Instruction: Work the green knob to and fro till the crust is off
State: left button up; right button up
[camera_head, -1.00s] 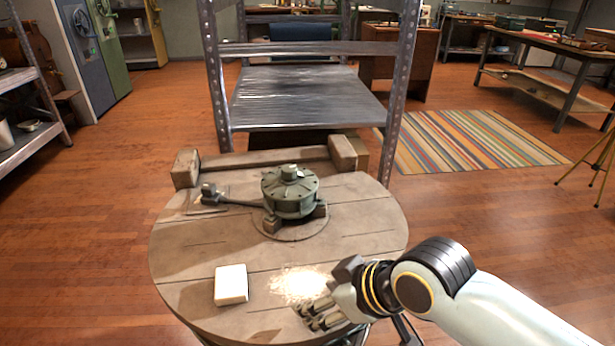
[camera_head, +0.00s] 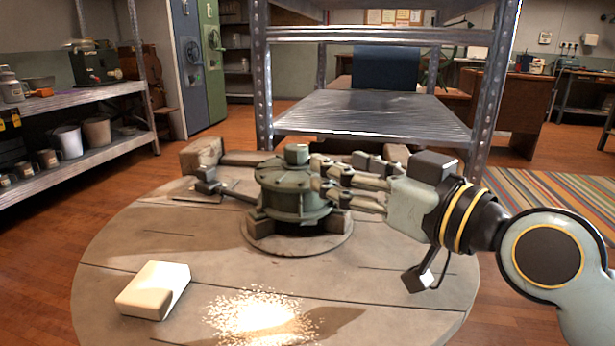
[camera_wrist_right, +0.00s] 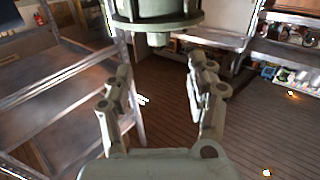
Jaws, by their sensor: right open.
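The green round metal housing (camera_head: 293,195) stands on a round base on the wooden table, with a small square green knob (camera_head: 297,153) on top. A lever ends in a dark block (camera_head: 205,180) on its left. I see no clear crust on the knob. My right gripper (camera_head: 318,176) is open and empty, its fingers pointing left at the housing's right side; whether they touch it I cannot tell. In the right wrist view the gripper (camera_wrist_right: 158,82) has its fingers wide apart, with the green housing (camera_wrist_right: 155,20) at the top edge. My left gripper is out of view.
A cream block (camera_head: 153,290) and a patch of pale crumbs (camera_head: 262,315) lie on the front of the round table (camera_head: 125,238). A wooden beam (camera_head: 203,157) lies behind the housing. A metal rack (camera_head: 375,115) rises behind the table.

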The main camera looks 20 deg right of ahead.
aim_at(304, 151)
jog(key=b+x, duration=0.1)
jog(key=x, duration=0.9)
jog(key=shift+w, duration=0.35)
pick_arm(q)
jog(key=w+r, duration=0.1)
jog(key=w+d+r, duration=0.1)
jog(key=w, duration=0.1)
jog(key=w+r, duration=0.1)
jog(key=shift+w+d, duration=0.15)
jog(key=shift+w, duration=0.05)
pick_arm(e)
grip_shut()
pick_arm(q)
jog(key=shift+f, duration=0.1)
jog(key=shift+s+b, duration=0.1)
jog(key=shift+b, duration=0.2)
